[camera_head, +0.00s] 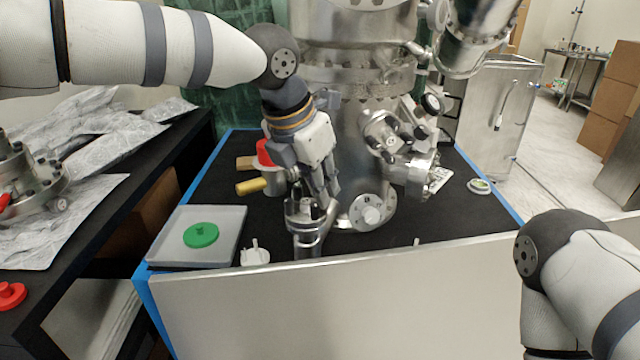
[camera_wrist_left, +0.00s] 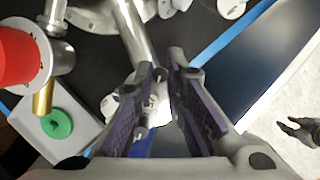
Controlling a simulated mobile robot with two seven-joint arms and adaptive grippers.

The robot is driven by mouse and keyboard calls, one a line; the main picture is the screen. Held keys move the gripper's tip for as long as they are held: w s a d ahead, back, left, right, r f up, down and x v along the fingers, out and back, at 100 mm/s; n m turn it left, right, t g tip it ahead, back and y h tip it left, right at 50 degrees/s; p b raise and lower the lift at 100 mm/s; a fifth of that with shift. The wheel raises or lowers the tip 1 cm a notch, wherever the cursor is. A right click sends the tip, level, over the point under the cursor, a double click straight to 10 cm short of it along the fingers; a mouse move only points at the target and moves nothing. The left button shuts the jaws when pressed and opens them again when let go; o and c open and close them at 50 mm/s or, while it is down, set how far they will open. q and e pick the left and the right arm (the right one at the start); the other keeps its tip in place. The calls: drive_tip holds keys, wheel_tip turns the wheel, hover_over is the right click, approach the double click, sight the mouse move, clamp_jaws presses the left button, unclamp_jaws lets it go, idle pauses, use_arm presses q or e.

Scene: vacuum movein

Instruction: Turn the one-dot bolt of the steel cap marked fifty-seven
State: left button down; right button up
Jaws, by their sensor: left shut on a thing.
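My left gripper (camera_head: 322,198) comes down from above onto a steel port with a cap (camera_head: 303,218) near the front middle of the black table. Its fingers are closed around a small part at the cap's top, apparently a bolt. The fingers mostly hide that part, and I cannot make out its dots. In the left wrist view the two purple-padded fingers (camera_wrist_left: 160,80) stand close together over pale metal. A second steel flange (camera_head: 372,212) faces forward just to the right. My right gripper is out of view; only its arm shows at lower right.
A large steel chamber (camera_head: 360,120) with side ports stands behind. A grey tray (camera_head: 165,236) holds a green disc (camera_head: 201,235) at left. A red cap (camera_head: 265,152) and a brass-coloured cylinder (camera_head: 250,186) are beside my gripper. A pale panel (camera_head: 380,300) borders the front.

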use_arm(q)
drive_tip(key=c, duration=1.9)
unclamp_jaws()
drive_tip(key=v, duration=1.2)
drive_tip(key=shift+a, duration=0.1)
